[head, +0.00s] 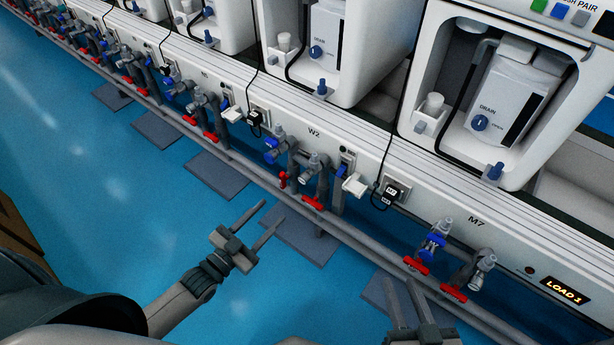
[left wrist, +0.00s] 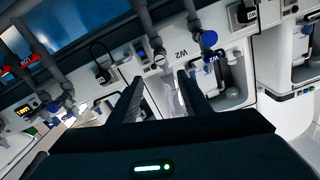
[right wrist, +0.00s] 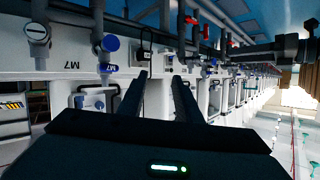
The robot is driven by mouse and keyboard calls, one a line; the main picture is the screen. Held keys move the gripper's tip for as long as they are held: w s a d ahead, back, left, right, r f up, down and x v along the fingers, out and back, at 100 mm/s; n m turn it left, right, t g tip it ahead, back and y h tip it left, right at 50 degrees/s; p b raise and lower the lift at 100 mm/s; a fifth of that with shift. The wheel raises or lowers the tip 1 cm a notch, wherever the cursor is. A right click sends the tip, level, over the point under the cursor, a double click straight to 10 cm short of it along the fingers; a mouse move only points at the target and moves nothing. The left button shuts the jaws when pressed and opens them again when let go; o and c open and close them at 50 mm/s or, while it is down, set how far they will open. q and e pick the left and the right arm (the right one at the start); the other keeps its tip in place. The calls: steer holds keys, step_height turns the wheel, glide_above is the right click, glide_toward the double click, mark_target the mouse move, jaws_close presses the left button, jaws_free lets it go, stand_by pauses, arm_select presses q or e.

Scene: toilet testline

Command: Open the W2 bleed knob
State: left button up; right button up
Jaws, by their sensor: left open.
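The W2 station's fittings hang under the W2 label (head: 314,132) in the head view. They include a blue knob (head: 270,155), a grey round-ended valve (head: 306,177) and a red handle (head: 313,203). The blue knob also shows in the left wrist view (left wrist: 208,38), beside the W2 label (left wrist: 182,53). No marking I can read says which part is the bleed knob. My left gripper (head: 273,211) is open and empty, in front of and apart from these fittings; its fingers also show in the left wrist view (left wrist: 160,76). My right gripper (head: 402,283) is open and empty near the M7 fittings.
The M7 station has a blue knob (head: 433,243) and red handles (head: 417,265). A long grey pipe (head: 350,232) runs along the row. Black cables and plugs (head: 392,193) hang from the panel. Dark mats (head: 298,235) lie on the blue floor (head: 130,210), which is open at left.

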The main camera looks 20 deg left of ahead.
mark_target(302, 181)
arm_select(q)
steer(key=b+x, duration=0.2)
steer(key=x, duration=1.3)
steer(key=shift+w+d+f, duration=0.15)
steer(key=shift+w, duration=0.25)
steer(key=shift+w+d, duration=0.25)
steer(key=shift+w, duration=0.45)
arm_select(e)
step_height(302, 181, up, 8)
steer(key=a+t+y, duration=0.1)
steer(key=a+t, duration=0.1)
steer(key=t, duration=0.3)
steer(key=shift+w+y, duration=0.3)
steer(key=shift+w, duration=0.1)
steer(key=shift+f, duration=0.1)
arm_select(q)
steer(key=c, duration=1.1)
